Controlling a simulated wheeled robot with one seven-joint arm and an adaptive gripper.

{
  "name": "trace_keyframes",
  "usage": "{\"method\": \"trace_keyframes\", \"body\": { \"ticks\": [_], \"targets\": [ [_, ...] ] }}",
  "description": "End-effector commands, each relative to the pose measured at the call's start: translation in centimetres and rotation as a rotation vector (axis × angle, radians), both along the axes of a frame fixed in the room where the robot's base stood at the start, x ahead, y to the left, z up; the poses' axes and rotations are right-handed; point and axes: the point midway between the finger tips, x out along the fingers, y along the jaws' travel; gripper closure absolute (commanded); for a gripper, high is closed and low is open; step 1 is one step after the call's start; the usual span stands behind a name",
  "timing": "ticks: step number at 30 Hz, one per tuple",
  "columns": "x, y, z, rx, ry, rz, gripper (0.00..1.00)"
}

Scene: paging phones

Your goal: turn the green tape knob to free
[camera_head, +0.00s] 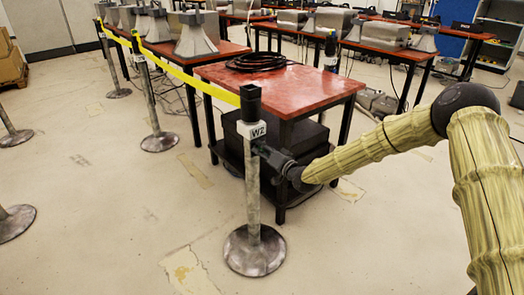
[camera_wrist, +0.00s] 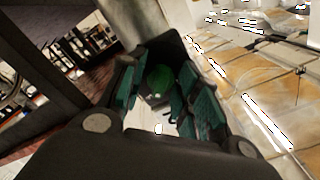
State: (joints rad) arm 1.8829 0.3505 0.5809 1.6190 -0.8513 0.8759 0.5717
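The green tape knob (camera_wrist: 160,78) shows in the wrist view as a dark green round shape between the two finger pads. My gripper (camera_wrist: 158,92) has its teal-padded fingers apart, one on each side of the knob. I cannot tell whether either pad touches it. In the head view my gripper (camera_head: 264,152) reaches from the right to the upper part of the grey post marked W2 (camera_head: 253,190), just under its label. The knob is hidden there behind my gripper and the post. Yellow tape (camera_head: 190,78) runs from the post's black head (camera_head: 250,98) to the posts behind.
A red-topped table (camera_head: 290,85) with a coiled black cable (camera_head: 257,62) and a dark box below stands close behind the post. More posts (camera_head: 157,130) stand at the left. Floor in front and at the left is mostly clear.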

Motion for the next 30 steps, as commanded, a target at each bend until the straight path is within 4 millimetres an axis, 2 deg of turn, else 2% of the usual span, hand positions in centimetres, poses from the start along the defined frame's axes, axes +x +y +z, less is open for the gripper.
{"method": "trace_keyframes", "body": {
  "ticks": [2,3,8,20,30],
  "targets": [
    [-0.01,0.0,0.01,0.0,0.0,0.0,0.68],
    [-0.02,0.0,0.0,0.0,0.0,0.0,0.72],
    [-0.02,-0.01,0.0,0.0,0.0,0.0,1.0],
    [-0.02,0.05,0.06,-0.046,-0.039,0.001,1.0],
    [-0.05,0.08,0.01,-0.24,-0.196,0.002,1.0]
  ]
}}
